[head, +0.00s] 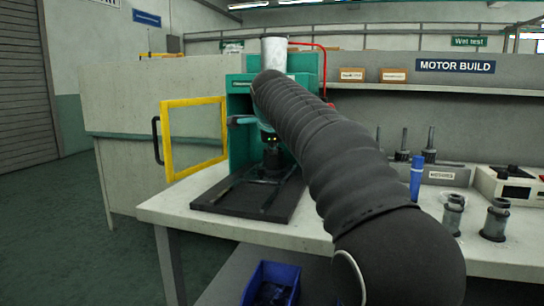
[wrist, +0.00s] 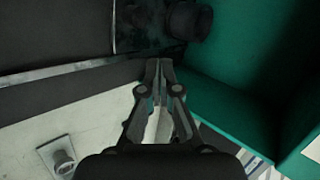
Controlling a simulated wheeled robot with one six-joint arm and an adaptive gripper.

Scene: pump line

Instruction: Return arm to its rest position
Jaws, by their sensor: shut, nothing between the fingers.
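My arm in its black ribbed sleeve reaches from the lower right of the head view to the green press-like machine (head: 242,150) on the bench. Its end is at the machine's front opening. In the wrist view my gripper (wrist: 160,66) has its fingertips together, with nothing between them. A dark round part (wrist: 187,20) lies just beyond the tips, on or by a dark plate; I cannot tell whether they touch. Green machine walls (wrist: 230,75) are close on the right of the wrist view. The head view does not show the fingertips clearly.
A yellow-framed door (head: 194,172) stands open at the machine's left. A black base plate (head: 225,205) lies in front of it. On the bench at right are a blue cylinder (head: 417,178), grey flanged parts (head: 495,220) and a cream box (head: 510,188). A blue bin (head: 270,284) sits below.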

